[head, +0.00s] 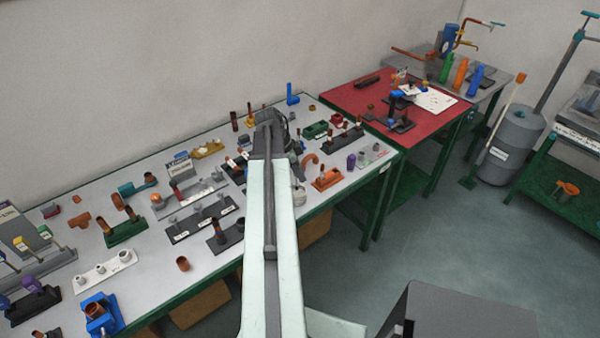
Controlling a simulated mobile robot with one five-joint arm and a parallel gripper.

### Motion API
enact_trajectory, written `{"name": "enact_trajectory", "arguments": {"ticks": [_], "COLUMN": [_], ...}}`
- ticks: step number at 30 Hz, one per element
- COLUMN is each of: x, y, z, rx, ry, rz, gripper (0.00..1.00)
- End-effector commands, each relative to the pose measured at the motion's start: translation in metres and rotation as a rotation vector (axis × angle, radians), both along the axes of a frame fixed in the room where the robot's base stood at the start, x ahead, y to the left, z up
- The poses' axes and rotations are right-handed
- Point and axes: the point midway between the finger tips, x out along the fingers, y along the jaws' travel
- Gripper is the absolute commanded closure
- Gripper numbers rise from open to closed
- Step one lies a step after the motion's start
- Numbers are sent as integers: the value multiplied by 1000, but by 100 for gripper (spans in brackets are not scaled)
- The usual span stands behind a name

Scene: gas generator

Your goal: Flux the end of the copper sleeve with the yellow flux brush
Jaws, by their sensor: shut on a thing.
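My gripper (272,128) is at the far end of my outstretched arm, over the back right part of the grey workbench (150,253). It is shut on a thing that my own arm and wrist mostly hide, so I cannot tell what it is. Yellow-topped tools that look like brushes stand in a grey rack (45,260) at the left, one of them a yellow brush (43,235). A short copper sleeve (183,263) stands near the front edge, and another copper ring (95,309) sits in a blue vise (103,322). I cannot tell which is the task's sleeve.
The bench is crowded with small racks and fittings, including a green holder (125,234), a white strip (105,269) and an orange block (326,181). A red-topped table (355,98) stands to the right. A grey cylinder (510,145) stands on the floor beyond open floor.

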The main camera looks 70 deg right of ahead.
Motion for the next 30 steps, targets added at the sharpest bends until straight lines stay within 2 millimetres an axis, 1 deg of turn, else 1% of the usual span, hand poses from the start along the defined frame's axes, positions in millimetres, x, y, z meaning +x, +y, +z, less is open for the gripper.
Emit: {"name": "enact_trajectory", "arguments": {"ticks": [1,25,30], "x": [0,0,0], "y": [0,0,0], "z": [-3,-27,-25], "rx": [0,0,0], "ry": [0,0,0], "rz": [0,0,0], "gripper": [100,100,100]}}
